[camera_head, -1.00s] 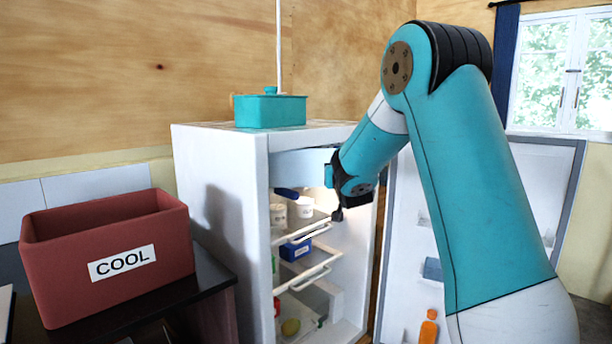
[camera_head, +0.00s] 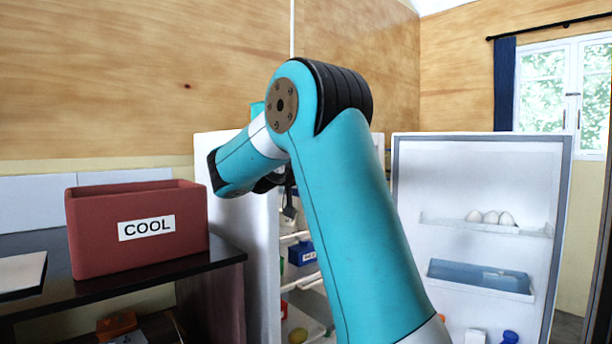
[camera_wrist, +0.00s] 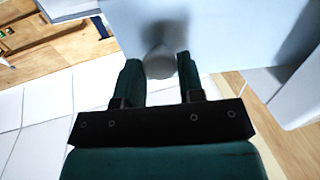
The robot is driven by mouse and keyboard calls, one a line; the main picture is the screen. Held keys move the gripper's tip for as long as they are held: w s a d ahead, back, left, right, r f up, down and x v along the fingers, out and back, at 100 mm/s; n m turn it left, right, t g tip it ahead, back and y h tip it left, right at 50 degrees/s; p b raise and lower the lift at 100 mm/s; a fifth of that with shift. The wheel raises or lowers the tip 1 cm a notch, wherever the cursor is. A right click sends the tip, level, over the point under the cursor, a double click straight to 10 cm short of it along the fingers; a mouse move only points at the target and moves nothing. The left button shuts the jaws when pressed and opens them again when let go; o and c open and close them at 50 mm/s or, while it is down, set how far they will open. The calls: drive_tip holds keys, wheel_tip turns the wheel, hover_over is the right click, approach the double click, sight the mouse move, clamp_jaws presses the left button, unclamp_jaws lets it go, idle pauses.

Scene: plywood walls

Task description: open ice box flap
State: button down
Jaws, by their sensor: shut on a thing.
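In the wrist view a pale blue-grey panel, which looks like the ice box flap (camera_wrist: 225,35), fills the upper middle. A round grey knob (camera_wrist: 160,64) stands out from it. My gripper (camera_wrist: 159,66) has its two dark green fingers on either side of this knob and is shut on it. In the head view the white fridge (camera_head: 262,225) is open, and my arm covers much of its front. My gripper and the flap are mostly hidden behind the arm there, so the flap's angle cannot be told.
The fridge door (camera_head: 470,180) stands wide open at the right, with eggs (camera_head: 490,218) and a blue tray (camera_head: 478,276) on it. A red COOL box (camera_head: 95,238) sits on a dark counter (camera_head: 180,268) at the left. A blue box (camera_head: 301,253) is on a fridge shelf.

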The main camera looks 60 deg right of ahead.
drive_tip(key=shift+a+f, duration=0.1)
drive_tip(key=shift+a, duration=0.15)
drive_tip(key=c, duration=0.8)
unclamp_jaws()
drive_tip(key=shift+o, duration=0.2)
